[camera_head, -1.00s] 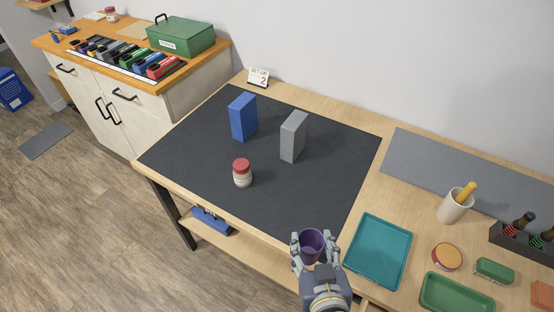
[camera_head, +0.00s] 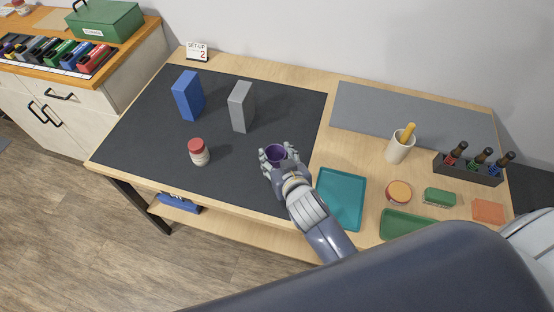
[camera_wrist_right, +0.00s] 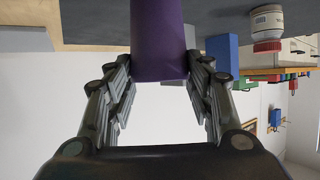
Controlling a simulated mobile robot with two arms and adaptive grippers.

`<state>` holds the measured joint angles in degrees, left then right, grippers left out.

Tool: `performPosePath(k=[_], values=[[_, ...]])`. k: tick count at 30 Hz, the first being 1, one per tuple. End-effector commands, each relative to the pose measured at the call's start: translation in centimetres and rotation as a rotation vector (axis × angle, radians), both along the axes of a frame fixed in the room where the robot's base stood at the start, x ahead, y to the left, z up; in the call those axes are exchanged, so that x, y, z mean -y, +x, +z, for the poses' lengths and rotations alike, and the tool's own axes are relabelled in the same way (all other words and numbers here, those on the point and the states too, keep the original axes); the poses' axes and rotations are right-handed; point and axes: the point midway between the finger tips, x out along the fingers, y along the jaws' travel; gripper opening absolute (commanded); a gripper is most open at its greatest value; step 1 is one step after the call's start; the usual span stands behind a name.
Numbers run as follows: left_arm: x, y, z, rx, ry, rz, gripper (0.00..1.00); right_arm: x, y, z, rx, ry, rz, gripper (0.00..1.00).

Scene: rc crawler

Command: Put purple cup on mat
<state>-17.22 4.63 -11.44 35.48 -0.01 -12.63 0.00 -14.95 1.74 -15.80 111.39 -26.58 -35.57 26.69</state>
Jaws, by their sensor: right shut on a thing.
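The purple cup (camera_head: 276,152) is between the fingers of my right gripper (camera_head: 275,160), which is shut on it. In the right wrist view the cup (camera_wrist_right: 158,42) fills the space between the two fingers (camera_wrist_right: 160,75). In the head view the cup appears over the right part of the large black mat (camera_head: 140,128); I cannot tell whether its base touches the mat. My left gripper is not in view.
On the mat stand a blue block (camera_head: 188,95), a grey block (camera_head: 241,107) and a red-lidded jar (camera_head: 199,152). Right of it are a teal tray (camera_head: 340,198), a beige cup (camera_head: 400,146) and a bottle rack (camera_head: 468,172).

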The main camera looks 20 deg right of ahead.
Motion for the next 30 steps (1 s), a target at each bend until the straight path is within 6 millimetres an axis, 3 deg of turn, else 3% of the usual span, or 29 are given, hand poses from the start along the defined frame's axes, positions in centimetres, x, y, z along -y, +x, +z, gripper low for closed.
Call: performPosePath(k=[10, 23, 24, 26, 30], values=[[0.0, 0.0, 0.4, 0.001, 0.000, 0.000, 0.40, 0.1, 0.3, -3.3, -0.002, 0.002, -0.001, 0.28], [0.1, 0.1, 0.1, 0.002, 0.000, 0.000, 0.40, 0.1, 0.3, -4.0, -0.001, 0.002, 0.000, 0.28], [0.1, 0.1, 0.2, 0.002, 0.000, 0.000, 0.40, 0.1, 0.3, -3.9, 0.000, 0.002, 0.000, 0.55], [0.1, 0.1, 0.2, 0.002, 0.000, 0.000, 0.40, 0.1, 0.3, -3.9, -0.001, 0.001, 0.000, 0.68], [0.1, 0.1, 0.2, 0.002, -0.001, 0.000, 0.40, 0.1, 0.3, -3.9, -0.001, 0.001, 0.000, 0.68]])
